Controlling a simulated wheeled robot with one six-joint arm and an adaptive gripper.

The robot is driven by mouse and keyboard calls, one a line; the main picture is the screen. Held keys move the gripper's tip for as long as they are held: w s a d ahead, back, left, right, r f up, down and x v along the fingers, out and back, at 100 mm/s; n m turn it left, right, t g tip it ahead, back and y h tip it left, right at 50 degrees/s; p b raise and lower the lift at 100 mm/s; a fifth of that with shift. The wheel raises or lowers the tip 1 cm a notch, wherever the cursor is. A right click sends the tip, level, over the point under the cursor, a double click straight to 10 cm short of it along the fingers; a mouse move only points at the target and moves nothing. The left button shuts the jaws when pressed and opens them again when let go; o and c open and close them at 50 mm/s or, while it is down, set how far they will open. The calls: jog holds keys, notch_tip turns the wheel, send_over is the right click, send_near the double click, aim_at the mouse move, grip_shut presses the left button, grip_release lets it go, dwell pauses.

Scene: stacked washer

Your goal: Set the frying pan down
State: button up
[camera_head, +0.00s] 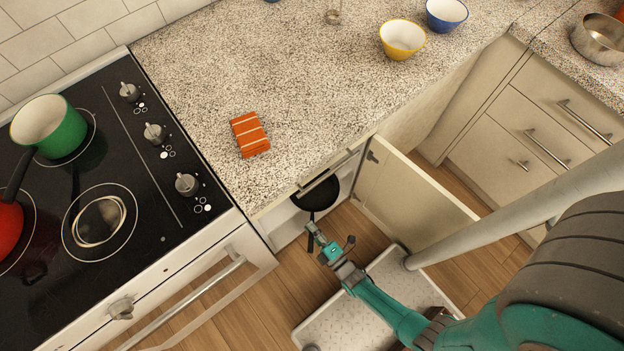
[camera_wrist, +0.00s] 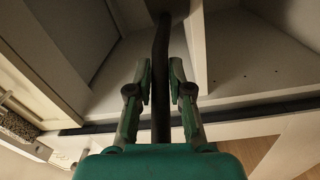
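The black frying pan (camera_head: 318,193) shows in the opening of the lower cabinet, under the counter edge, which hides part of it. Its dark handle points out toward my gripper (camera_head: 313,232). In the wrist view the handle (camera_wrist: 161,60) runs between the two fingers of my gripper (camera_wrist: 160,75), which are close on either side of it. My gripper appears shut on the handle. The pan's body is mostly out of the wrist view, and I cannot tell whether its underside touches the cabinet floor.
The cabinet door (camera_head: 410,195) stands open on the right. The stove (camera_head: 150,215) is on the left, with a green pot (camera_head: 62,135) and a red pan (camera_head: 8,232). An orange package (camera_head: 249,134), a yellow bowl (camera_head: 402,40) and a blue bowl (camera_head: 446,14) sit on the counter (camera_head: 300,75).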

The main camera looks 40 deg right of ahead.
jog(key=o, duration=0.4)
jog(key=shift+r, duration=0.2)
jog(key=s, duration=1.2)
jog(key=shift+f, duration=0.35)
jog(key=shift+s+r, duration=0.1)
